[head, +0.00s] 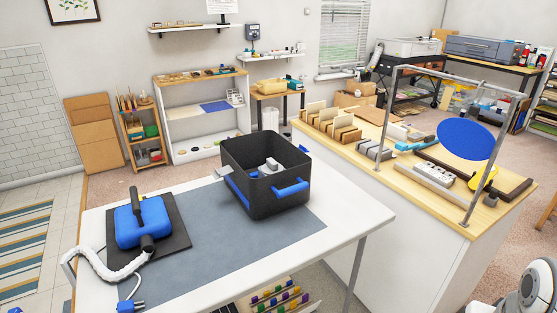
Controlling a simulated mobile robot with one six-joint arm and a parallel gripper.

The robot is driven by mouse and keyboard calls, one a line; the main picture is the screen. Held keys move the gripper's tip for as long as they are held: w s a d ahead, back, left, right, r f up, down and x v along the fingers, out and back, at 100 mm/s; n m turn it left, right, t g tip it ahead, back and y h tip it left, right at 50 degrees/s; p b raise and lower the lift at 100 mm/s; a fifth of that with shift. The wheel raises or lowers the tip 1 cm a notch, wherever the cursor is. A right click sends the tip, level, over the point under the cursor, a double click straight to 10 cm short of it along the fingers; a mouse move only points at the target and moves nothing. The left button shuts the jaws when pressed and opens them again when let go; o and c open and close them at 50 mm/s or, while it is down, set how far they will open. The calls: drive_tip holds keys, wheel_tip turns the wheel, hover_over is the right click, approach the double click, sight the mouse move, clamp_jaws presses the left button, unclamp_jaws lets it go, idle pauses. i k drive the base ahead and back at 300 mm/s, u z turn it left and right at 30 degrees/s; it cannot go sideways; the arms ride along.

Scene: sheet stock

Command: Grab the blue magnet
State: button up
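A blue, rounded block with a black upright handle, which may be the blue magnet (128,232), sits on a dark square mat (177,236) at the left of the white table. A white ribbed hose and a cord ending in a blue plug (130,306) run from its near side. I cannot confirm from its looks that it is a magnet. A blue disc (465,138) also hangs in a metal frame above the right-hand bench. My gripper is not in view; only a white and black part of my arm shows at the bottom right corner.
A black open bin (270,203) with blue handles stands on a grey mat (220,262), holding a grey-white item. The white table (330,243) is clear at its right. The wooden-topped bench (445,209) holds sorted pieces, a power strip (430,175) and the metal frame (497,145).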

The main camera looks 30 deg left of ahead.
sight(253, 175)
drive_tip(key=u, duration=1.45)
drive_tip(key=i, duration=0.95)
drive_tip(key=u, duration=1.65)
drive_tip(key=k, duration=1.3)
drive_tip(key=z, duration=0.7)
